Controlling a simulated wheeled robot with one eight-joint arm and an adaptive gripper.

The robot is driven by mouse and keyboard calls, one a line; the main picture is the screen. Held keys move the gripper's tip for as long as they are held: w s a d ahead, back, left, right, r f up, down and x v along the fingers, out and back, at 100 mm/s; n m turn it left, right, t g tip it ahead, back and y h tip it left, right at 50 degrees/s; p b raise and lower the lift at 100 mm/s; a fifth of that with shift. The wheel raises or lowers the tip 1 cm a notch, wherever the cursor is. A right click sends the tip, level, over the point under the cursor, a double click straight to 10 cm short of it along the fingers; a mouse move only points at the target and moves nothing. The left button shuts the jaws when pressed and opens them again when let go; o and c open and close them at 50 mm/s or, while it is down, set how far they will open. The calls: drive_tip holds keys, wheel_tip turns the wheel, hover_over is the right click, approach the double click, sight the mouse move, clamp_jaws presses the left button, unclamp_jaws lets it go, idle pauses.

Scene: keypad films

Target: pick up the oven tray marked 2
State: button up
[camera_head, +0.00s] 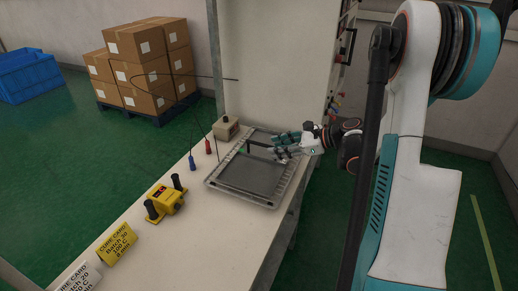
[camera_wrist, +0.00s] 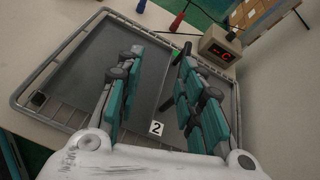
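A grey metal oven tray (camera_head: 240,194) lies flat on the bench, with a raised rim and a dark flat inside. In the wrist view the tray (camera_wrist: 66,48) fills much of the picture, and a white label with a black 2 (camera_wrist: 156,128) shows low between my fingers. My gripper (camera_head: 275,148) is over the tray's far right part. In the wrist view my gripper (camera_wrist: 158,62) has its teal-padded fingers wide apart, with nothing held between them. A dark bar (camera_wrist: 166,103) shows beside the right finger, partly hidden by it. I cannot tell whether the fingers touch the tray.
A beige box (camera_head: 226,128) with a red display stands behind the tray. A yellow device (camera_head: 165,200) and cure cards (camera_head: 117,243) stand nearer. A white panel (camera_head: 270,60) rises behind the bench.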

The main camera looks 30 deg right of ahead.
drive_tip(key=d+m, duration=0.1)
drive_tip(key=d+f+t, duration=0.1)
drive_tip(key=d, duration=0.1)
drive_tip(key=d+f+m+t, duration=0.1)
drive_tip(key=shift+w+d+m+y+b, duration=0.15)
drive_tip(key=shift+d+m+y+b, duration=0.15)
drive_tip(key=shift+y+b, duration=0.1)
drive_tip(key=d+f+m+t, duration=0.1)
drive_tip(key=s+d+f+m+t+y+b, duration=0.1)
drive_tip(key=shift+s+d+f, duration=0.1)
drive_tip(key=shift+s+f, duration=0.1)
drive_tip(key=shift+f, duration=0.15)
drive_tip(key=shift+s+f+m+y, duration=0.15)
drive_tip(key=shift+s+m+y, duration=0.15)
drive_tip(key=shift+m, duration=0.1)
drive_tip(key=shift+t+b, duration=0.3)
drive_tip(key=b, duration=0.2)
approach(250, 142)
drive_tip(key=shift+d+f+b+x, duration=0.15)
drive_tip(key=shift+b+x, duration=0.45)
drive_tip(key=shift+x, duration=0.75)
drive_tip(key=shift+d+f+b+x, duration=0.1)
drive_tip(key=shift+b+x, duration=0.5)
drive_tip(key=shift+x, duration=0.8)
drive_tip(key=shift+w, duration=0.2)
clamp_jaws()
